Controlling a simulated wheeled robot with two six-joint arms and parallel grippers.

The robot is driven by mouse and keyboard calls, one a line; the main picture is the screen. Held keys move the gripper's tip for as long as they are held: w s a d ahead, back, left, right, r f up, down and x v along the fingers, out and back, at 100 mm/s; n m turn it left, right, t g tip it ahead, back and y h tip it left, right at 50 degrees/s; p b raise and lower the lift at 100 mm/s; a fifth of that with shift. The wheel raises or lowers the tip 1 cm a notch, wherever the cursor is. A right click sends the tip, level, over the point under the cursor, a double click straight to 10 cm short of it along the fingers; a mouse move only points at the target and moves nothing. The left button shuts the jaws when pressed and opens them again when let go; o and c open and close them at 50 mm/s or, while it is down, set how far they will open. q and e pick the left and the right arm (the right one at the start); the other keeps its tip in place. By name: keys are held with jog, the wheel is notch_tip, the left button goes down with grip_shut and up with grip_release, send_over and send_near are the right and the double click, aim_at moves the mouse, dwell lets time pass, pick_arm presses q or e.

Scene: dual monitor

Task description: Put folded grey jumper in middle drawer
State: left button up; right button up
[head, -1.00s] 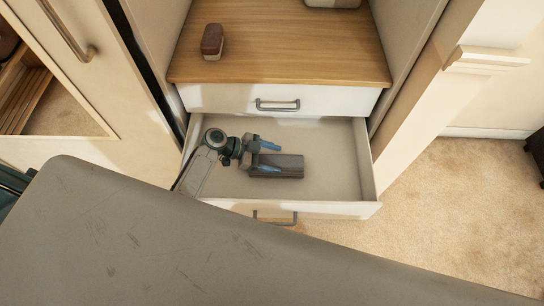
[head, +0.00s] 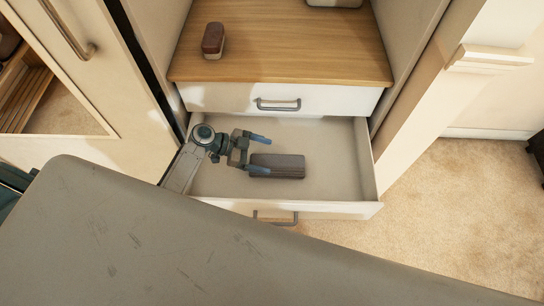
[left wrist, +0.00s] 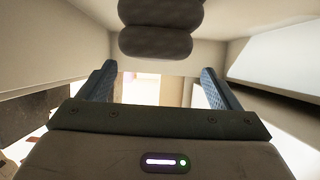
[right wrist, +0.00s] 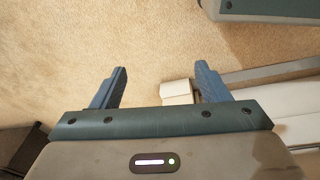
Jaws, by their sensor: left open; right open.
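The folded grey jumper (head: 277,166) lies flat inside the pulled-out middle drawer (head: 335,188), near its middle. My left gripper (head: 264,154) is open and empty over the drawer, at the left end of the jumper and apart from its middle. In the left wrist view the jumper (left wrist: 158,35) shows at the top, ahead of the open fingers (left wrist: 160,88). My right gripper (right wrist: 157,88) is open and empty, with carpet in front of it; it does not show in the head view.
A shut white drawer (head: 300,99) with a metal handle is above the open one. A brown brush-like object (head: 213,40) stands on the wooden shelf (head: 290,50). A white cabinet door (head: 95,100) is at left. Carpet (head: 450,220) at right is clear.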

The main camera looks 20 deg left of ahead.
pick_arm(q)
jog(key=b+v, duration=0.1)
jog(key=v, duration=0.7)
jog(key=shift+a, duration=0.2)
pick_arm(e)
jog(key=r, duration=0.1)
jog(key=w+r, duration=0.1)
jog(key=r, duration=0.1)
jog(key=w+r, duration=0.1)
jog(key=shift+a+r, duration=0.15)
pick_arm(q)
jog(key=shift+r, duration=0.15)
pick_arm(e)
jog(key=shift+s, duration=0.1)
